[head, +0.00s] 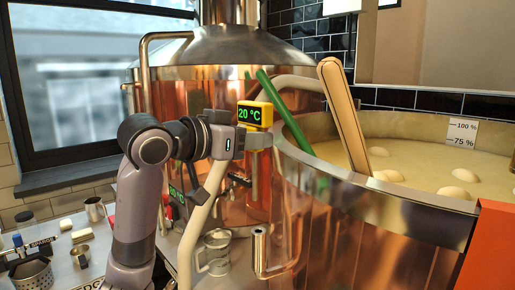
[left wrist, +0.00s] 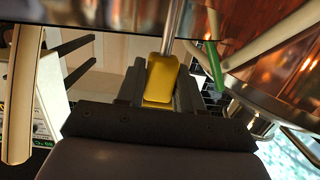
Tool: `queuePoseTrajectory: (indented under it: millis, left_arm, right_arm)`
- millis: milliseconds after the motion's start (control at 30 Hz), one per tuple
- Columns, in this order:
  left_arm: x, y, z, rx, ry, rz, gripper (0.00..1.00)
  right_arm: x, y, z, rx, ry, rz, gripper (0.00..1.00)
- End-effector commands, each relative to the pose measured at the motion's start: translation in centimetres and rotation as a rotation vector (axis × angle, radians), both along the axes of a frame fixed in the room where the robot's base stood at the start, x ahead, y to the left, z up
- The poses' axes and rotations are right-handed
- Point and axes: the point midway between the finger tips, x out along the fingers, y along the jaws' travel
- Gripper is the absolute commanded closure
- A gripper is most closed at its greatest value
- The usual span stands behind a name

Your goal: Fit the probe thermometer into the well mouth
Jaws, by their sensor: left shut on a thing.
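The probe thermometer (head: 256,113) has a yellow body with a green "20 °C" display. My left gripper (head: 252,135) is shut on it and holds it up beside the copper tun's rim. In the left wrist view the yellow body (left wrist: 162,78) sits between the dark fingers of my left gripper (left wrist: 160,90), and a steel rod runs from it to the top edge. An upright steel tube (head: 260,245), which looks like the well mouth, stands on the tun's side below the gripper. The thermometer is apart from this tube. My right gripper is not in view.
The open copper tun (head: 345,230) holds pale mash, a wooden paddle (head: 343,115) and a green stick (head: 285,112) leaning on its rim. A copper kettle (head: 180,100) stands behind. A steel jug (head: 216,252) and several small items stand on the counter at lower left.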

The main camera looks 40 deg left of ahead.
Motion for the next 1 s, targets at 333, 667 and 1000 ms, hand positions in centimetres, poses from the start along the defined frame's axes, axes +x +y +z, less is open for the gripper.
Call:
queuePoseTrajectory:
  millis: [333, 667, 1000]
  left_arm:
    - [-0.6, 0.1, 0.7, 0.002, -0.001, -0.016, 1.00]
    - [-0.6, 0.1, 0.7, 0.002, 0.000, -0.016, 1.00]
    - [-0.6, 0.1, -1.8, 0.002, -0.001, -0.016, 1.00]
  right_arm:
    - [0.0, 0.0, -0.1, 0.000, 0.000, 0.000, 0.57]
    - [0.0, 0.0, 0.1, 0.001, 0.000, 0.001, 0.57]
    - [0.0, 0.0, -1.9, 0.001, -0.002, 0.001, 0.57]
